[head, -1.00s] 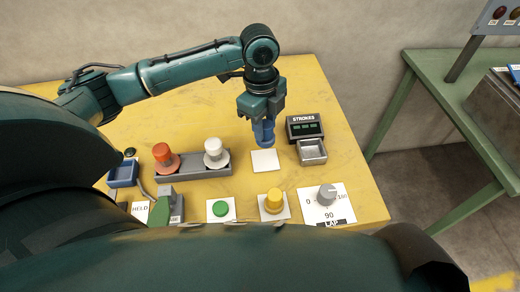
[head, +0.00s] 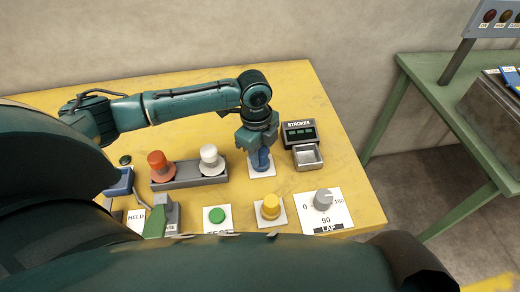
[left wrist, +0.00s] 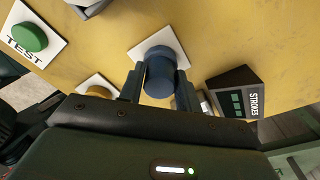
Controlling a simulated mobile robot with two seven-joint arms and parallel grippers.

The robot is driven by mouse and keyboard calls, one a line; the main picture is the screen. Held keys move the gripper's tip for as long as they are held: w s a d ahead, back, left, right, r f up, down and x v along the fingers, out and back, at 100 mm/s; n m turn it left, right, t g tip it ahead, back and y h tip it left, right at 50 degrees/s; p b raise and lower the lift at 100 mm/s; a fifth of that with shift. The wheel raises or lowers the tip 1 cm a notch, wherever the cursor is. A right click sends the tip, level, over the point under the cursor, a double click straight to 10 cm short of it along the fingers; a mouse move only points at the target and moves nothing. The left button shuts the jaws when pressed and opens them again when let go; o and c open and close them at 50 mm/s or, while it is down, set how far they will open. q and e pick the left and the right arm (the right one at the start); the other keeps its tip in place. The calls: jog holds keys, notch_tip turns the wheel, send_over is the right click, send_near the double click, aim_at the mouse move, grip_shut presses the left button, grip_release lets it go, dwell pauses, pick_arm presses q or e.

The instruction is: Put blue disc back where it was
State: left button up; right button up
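The blue disc (head: 262,161) is a flanged spool with a wide base and a narrower knob. In the head view it stands upright at the white square pad (head: 262,173), and I cannot tell a small gap from contact. My left gripper (head: 260,147) is above it, pointing down, with its fingers around the knob. In the left wrist view the blue disc (left wrist: 160,75) sits between the two fingers (left wrist: 159,88), which look closed against the knob's sides. The pad (left wrist: 140,48) shows beyond its flange. My right gripper is not in view.
A grey rack (head: 190,178) with a red spool (head: 158,165) and a white spool (head: 210,160) stands left of the pad. A yellow button (head: 270,207), green button (head: 217,215) and dial (head: 323,200) lie in front.

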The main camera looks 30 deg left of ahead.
pick_arm(q)
jog(key=o, duration=0.4)
jog(key=shift+r, duration=0.1)
jog(key=r, duration=0.8)
jog(key=a+r, duration=0.1)
jog(key=r, duration=0.3)
jog(key=shift+w, duration=0.1)
